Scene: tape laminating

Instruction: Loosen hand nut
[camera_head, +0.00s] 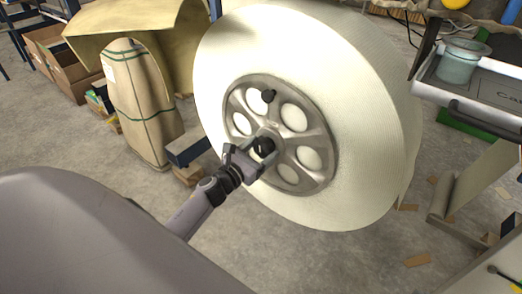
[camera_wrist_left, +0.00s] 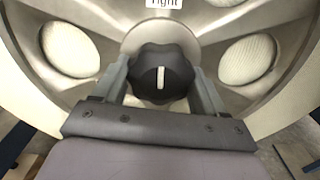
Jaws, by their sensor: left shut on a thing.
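A black lobed hand nut (camera_wrist_left: 162,74) with a white mark pointing straight up sits at the hub of a grey spoked wheel (camera_wrist_left: 100,22). A label reading "Tight" shows above it in the left wrist view. In the head view the hand nut (camera_head: 264,146) is at the middle of the wheel (camera_head: 316,130) on the large white roll (camera_head: 370,110). My left gripper (camera_wrist_left: 160,88) is shut on the hand nut, one finger on each side. It also shows in the head view (camera_head: 250,157). My right gripper is not in view.
A wrapped upright bundle (camera_head: 140,100) and cardboard boxes (camera_head: 62,65) stand at the left. A grey tray with a jar (camera_head: 459,65) is at the upper right. Scraps lie on the floor.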

